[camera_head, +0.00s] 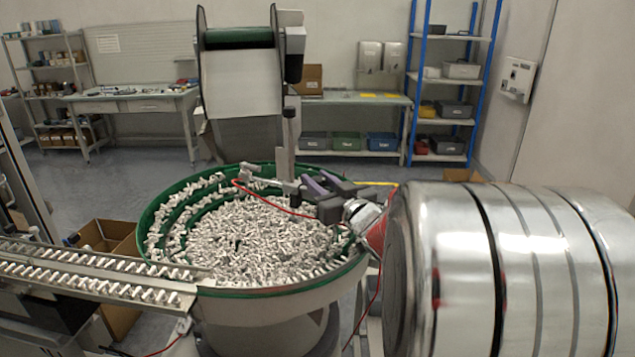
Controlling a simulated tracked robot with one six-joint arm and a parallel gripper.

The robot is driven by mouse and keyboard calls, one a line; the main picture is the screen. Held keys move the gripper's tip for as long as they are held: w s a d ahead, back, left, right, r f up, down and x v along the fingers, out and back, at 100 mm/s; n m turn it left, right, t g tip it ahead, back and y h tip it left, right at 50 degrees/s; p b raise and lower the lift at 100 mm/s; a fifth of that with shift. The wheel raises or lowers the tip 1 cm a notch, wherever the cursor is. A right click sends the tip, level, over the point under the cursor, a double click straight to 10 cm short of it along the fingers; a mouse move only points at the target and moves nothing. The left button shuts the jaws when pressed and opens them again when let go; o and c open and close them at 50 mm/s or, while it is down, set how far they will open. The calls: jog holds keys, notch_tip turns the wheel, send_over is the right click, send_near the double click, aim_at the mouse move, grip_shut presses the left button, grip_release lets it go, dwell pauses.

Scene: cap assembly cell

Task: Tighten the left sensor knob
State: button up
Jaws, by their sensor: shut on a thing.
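My gripper (312,182) reaches in from the right over the bowl, its dark, purple-sided fingers pointing left and away. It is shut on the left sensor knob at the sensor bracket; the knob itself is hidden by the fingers. A thin red cable (268,205) loops from the bracket's left end toward my gripper.
The green-rimmed feeder bowl (151,211) is full of small white parts. A linear track (95,268) with parts leaves it at left. A hopper (240,85) stands behind. My large metal arm link fills the right.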

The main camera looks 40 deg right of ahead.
jog(key=shift+a+m+g+h, duration=0.1)
jog(key=shift+m+g+h, duration=0.6)
jog(key=shift+m+h, duration=0.95)
jog(key=shift+a+m+g+h, duration=0.1)
jog(key=shift+m+g+h, duration=0.75)
jog(key=shift+h, duration=1.4)
jog(key=shift+w+m+g+h, duration=0.1)
jog(key=shift+m+g+h, duration=1.45)
jog(key=shift+m+h, duration=0.35)
jog(key=shift+m+g+h, duration=1)
jog(key=shift+g+h, duration=0.1)
jog(key=shift+g, duration=0.3)
jog(key=m+g+h, duration=0.1)
jog(key=m+g, duration=0.1)
jog(key=g, duration=0.1)
jog(key=m+g+h, duration=0.1)
jog(key=m+g, duration=0.2)
jog(key=g, duration=0.1)
jog(key=shift+w, duration=0.1)
jog(key=shift+d+r+m+g, duration=0.1)
jog(key=shift+m+g, duration=1.05)
jog(key=shift+g, duration=0.75)
jog(key=shift+d+m+g, duration=0.1)
jog(key=shift+m+g, duration=1.05)
jog(key=shift+g, duration=0.75)
jog(key=shift+y, duration=0.3)
jog(key=o, duration=1)
jog(key=shift+o, duration=0.2)
jog(key=shift+a, duration=0.15)
